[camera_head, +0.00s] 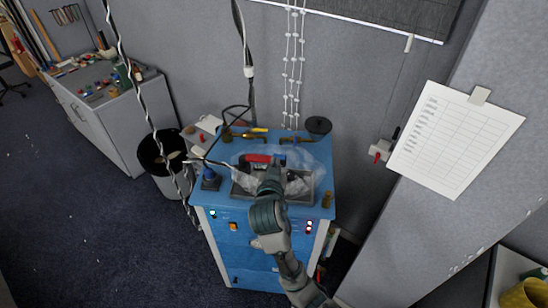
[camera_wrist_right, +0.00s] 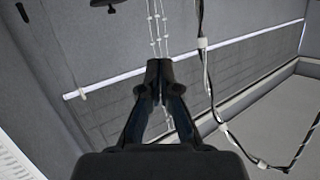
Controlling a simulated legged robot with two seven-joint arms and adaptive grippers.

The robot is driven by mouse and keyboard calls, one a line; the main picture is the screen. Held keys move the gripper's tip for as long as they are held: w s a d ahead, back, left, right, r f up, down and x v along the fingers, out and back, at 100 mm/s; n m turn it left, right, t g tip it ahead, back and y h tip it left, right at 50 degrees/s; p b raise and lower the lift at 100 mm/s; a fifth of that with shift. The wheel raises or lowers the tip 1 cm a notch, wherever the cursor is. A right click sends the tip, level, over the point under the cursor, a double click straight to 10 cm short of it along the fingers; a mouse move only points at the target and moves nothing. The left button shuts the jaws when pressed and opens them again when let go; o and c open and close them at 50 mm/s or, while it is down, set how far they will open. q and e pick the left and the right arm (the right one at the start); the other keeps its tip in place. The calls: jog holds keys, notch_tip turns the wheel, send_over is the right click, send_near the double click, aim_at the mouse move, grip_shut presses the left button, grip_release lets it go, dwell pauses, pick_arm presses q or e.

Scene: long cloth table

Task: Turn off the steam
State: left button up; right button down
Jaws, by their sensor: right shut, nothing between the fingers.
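A blue cabinet (camera_head: 222,222) stands against the grey wall in the head view. A dark tray (camera_head: 243,190) is set in its top, with whitish, see-through steam (camera_head: 300,165) around it. A red handle-like part (camera_head: 257,158) with a dark blue end shows at the tray's back; I cannot tell exactly what it is. My right gripper (camera_head: 274,165) reaches over the tray close to this part; contact cannot be told. The wrist view shows the right gripper (camera_wrist_right: 159,68) shut and empty, tips together. My left gripper is not in view.
Brass pipe fittings (camera_head: 243,135) line the cabinet's back edge. A blue knob (camera_head: 209,174) and a brass piece (camera_head: 327,200) sit at its front corners. A red-handled wall box (camera_head: 380,151) hangs at right. Cables hang at left. A black bin (camera_head: 160,155) stands beside the cabinet.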

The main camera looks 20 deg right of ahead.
jog(key=shift+w+d+f, duration=0.1)
jog(key=shift+d, duration=0.05)
jog(key=w+d+f+p, duration=0.3)
jog(key=w+f, duration=0.3)
jog(key=w, duration=0.3)
jog(key=shift+f, duration=0.2)
jog(key=shift+w, duration=0.15)
